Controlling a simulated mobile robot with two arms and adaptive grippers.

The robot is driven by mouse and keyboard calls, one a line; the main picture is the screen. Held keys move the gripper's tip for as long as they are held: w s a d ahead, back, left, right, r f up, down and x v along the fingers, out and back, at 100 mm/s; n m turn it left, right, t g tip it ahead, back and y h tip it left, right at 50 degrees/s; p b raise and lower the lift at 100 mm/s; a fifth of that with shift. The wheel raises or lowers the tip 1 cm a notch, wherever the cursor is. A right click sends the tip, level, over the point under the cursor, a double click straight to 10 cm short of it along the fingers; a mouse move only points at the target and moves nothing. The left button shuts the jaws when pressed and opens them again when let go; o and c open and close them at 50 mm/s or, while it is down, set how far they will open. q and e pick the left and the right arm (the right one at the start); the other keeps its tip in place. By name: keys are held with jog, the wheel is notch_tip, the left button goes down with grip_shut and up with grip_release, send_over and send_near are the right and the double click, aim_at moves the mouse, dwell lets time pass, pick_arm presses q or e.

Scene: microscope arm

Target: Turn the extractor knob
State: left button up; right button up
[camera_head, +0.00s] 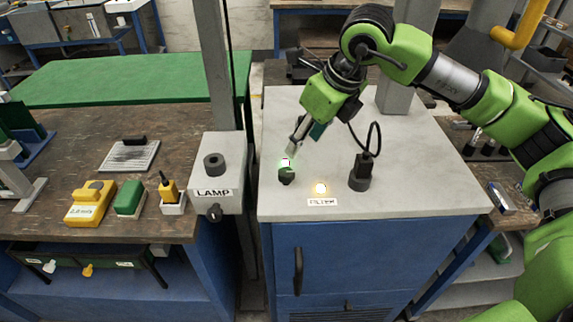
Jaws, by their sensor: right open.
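A small dark knob (287,176) stands on the pale top of the blue cabinet, near its left front part. A green-ringed light (285,161) glows just behind it. I cannot read a label naming this knob as the extractor. My right gripper (296,148) reaches down from behind and is open. Its fingertips are just above and behind the knob and the light; I cannot tell whether they touch anything. My left gripper is not in view.
The cabinet top (420,185) also bears a lit lamp (320,188) with a label and a black plug-like part (362,168) with a looped cable. A grey LAMP box (217,170) stands to the left. Beyond it, a workbench (60,165) holds yellow and green items.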

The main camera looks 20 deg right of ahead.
aim_at(286, 172)
jog(key=p+x, duration=0.3)
jog(key=x, duration=0.8)
jog(key=shift+a, duration=0.2)
jog(key=shift+x, duration=0.95)
jog(key=shift+c, duration=0.5)
jog(key=c, duration=1)
